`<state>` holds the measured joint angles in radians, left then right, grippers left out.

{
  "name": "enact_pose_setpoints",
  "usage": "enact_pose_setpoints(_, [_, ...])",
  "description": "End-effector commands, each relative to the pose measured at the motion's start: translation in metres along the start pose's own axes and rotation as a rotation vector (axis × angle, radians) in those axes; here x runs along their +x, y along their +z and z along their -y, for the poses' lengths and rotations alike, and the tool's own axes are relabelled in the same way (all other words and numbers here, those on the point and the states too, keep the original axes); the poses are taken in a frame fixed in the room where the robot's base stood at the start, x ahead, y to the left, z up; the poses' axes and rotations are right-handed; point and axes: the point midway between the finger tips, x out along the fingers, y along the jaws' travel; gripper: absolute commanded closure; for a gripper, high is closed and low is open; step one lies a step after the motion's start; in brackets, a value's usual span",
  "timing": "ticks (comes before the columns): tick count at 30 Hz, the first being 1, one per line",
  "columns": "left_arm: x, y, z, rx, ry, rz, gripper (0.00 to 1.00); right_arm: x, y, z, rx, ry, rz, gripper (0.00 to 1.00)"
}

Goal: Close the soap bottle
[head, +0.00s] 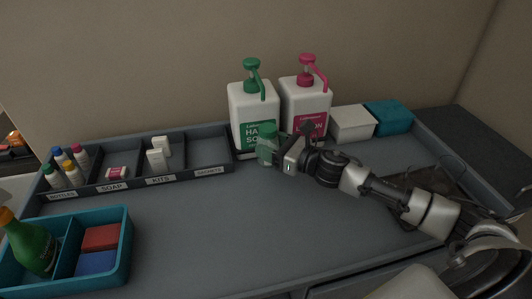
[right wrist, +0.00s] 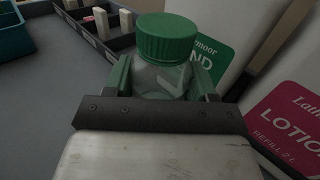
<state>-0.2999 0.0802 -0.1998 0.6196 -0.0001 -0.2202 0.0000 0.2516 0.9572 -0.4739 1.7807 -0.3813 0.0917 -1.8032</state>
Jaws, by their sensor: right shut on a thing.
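A small clear greenish soap bottle (head: 265,152) with a ridged green cap (head: 267,128) stands upright in front of the large white hand soap pump bottle (head: 252,110). My right gripper (head: 280,150) reaches in from the right and is shut on the small bottle. In the right wrist view the green cap (right wrist: 167,37) sits on top of the bottle (right wrist: 158,80), above the two green fingers on either side of its body. I cannot tell how tight the cap is. The bottle's lower part is hidden by the gripper. My left gripper is not in view.
A white lotion pump bottle (head: 303,97) with a pink pump stands close behind the gripper. A white box (head: 352,124) and a teal box (head: 388,117) are to the right. A labelled divided tray (head: 125,184) and a teal caddy (head: 128,240) are left. The middle counter is clear.

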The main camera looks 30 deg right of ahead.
Motion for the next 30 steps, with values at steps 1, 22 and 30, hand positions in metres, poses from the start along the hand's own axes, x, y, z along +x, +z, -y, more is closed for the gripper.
enact_pose_setpoints(1, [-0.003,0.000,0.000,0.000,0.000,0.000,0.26,0.007,-0.002,0.001,0.003,-0.001,0.002,1.00])
enact_pose_setpoints(22, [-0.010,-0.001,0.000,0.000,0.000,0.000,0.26,0.013,-0.044,0.000,0.006,-0.001,-0.002,1.00])
enact_pose_setpoints(30, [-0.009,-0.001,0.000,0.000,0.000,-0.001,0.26,0.013,-0.049,-0.001,0.001,0.001,0.000,1.00])
